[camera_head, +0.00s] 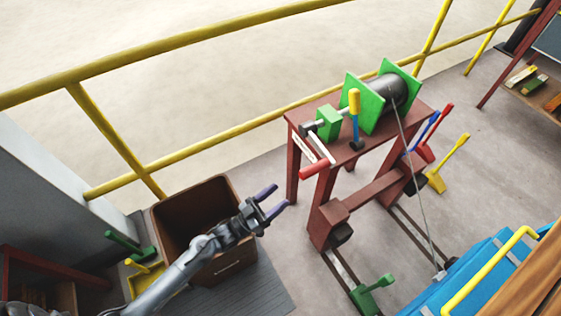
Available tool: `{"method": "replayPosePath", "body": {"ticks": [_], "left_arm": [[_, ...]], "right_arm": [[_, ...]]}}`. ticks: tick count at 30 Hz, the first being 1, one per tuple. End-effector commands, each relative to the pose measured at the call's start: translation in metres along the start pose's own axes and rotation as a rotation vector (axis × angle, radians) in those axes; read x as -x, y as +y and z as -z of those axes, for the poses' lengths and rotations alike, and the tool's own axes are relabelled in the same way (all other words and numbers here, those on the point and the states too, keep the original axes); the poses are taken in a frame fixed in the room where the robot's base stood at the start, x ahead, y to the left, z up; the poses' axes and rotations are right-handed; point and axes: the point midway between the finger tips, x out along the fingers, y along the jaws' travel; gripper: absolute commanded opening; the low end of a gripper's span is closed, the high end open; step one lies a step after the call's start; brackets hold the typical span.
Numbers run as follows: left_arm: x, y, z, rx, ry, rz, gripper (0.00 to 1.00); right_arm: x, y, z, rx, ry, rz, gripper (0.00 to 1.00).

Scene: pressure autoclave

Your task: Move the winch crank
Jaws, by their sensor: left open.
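The winch (365,103) has green side plates and a dark drum, and it stands on a dark red metal stand (345,160). Its crank (318,146) is a grey arm at the winch's left end with a red handle (314,171) that hangs at the stand's front left. A lever with a yellow grip (354,102) and blue lower part stands upright in front of the drum. My left gripper (274,201) has purple fingertips, is open and empty, and is apart from the crank, to its lower left. My right gripper is not in view.
An open brown bin (190,203) stands behind and beneath my left arm. A yellow railing (165,161) runs behind the winch. A cable (415,185) slants down from the drum towards a blue cart (465,280). Red, blue and yellow levers (447,162) stand right of the stand.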

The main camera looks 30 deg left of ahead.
Motion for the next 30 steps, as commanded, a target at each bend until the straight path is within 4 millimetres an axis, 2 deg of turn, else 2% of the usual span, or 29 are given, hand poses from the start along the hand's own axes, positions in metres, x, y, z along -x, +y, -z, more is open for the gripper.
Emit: {"method": "replayPosePath", "body": {"ticks": [1, 4, 8, 21, 30], "left_arm": [[-0.009, -0.001, 0.008, -0.008, 0.014, -0.007, 0.59], [-0.02, -0.003, 0.013, -0.014, 0.026, -0.011, 0.59], [-0.034, -0.003, 0.013, -0.015, 0.029, -0.011, 0.59], [-0.102, -0.002, 0.015, -0.015, 0.029, -0.011, 0.59], [-0.123, -0.002, 0.016, -0.015, 0.026, -0.01, 0.59]], "right_arm": [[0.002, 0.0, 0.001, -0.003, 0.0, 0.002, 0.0], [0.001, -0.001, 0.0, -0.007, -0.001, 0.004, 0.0], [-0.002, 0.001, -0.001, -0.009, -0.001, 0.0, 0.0], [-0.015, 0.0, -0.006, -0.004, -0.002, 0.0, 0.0], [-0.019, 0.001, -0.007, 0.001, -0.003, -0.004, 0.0]]}}
